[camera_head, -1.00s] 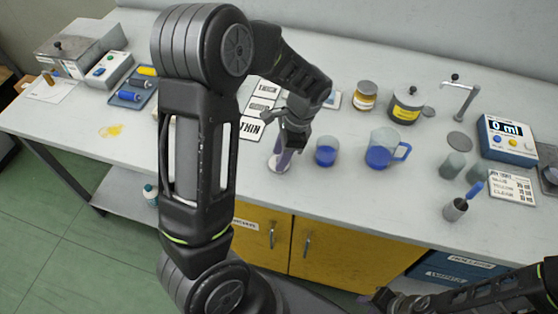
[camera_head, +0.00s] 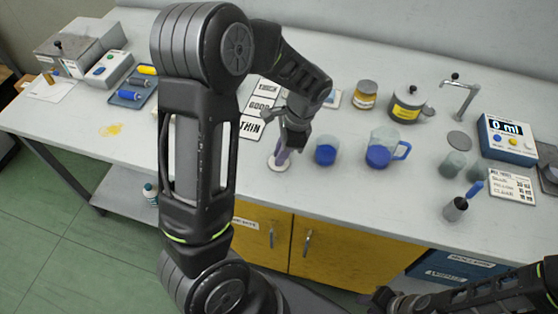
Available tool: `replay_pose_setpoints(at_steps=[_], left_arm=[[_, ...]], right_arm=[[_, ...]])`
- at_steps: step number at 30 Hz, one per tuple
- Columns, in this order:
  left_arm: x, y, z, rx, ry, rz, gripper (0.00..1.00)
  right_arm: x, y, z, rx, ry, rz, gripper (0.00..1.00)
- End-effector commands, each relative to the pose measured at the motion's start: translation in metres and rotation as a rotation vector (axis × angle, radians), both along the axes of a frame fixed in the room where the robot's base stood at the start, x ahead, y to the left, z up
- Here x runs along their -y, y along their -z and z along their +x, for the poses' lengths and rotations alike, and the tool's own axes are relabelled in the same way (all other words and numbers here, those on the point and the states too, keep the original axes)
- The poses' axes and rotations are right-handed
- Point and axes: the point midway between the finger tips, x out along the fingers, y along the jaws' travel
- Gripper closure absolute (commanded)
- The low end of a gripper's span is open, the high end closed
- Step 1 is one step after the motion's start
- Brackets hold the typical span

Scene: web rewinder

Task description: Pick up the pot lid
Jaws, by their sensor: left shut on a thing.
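The dark pot with a yellow label (camera_head: 405,108) stands on the bench right of centre. Its grey lid with a black knob (camera_head: 410,92) sits on top. My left gripper (camera_head: 284,148) is well to the left of the pot, low over the bench. It is shut on a slim purple-grey thing, mostly hidden by the fingers. A small pale disc (camera_head: 277,165) shows just beneath it; I cannot tell whether they touch. My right gripper (camera_head: 380,300) is at the bottom edge, far from the pot, and its jaws are unclear.
A blue beaker (camera_head: 326,152) and a blue jug (camera_head: 380,153) stand between my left gripper and the pot's front. An amber jar (camera_head: 365,95) is left of the pot. A tap (camera_head: 462,95), grey disc (camera_head: 459,140) and meter (camera_head: 508,138) are to its right.

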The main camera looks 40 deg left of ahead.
Motion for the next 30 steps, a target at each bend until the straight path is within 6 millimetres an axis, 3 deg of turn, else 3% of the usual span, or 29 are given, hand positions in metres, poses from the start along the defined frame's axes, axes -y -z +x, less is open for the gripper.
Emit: replay_pose_setpoints(at_steps=[19,23,30], left_arm=[[0.000,-0.005,0.000,0.001,0.000,0.000,1.00],[0.000,-0.019,0.001,0.004,0.000,0.000,1.00],[0.000,-0.065,0.001,0.006,0.000,0.000,1.00]], right_arm=[[0.000,0.001,0.000,0.000,0.000,0.000,0.69],[0.000,0.002,0.000,0.001,0.000,0.000,0.69],[0.000,0.006,0.001,0.003,0.000,0.002,0.69]])
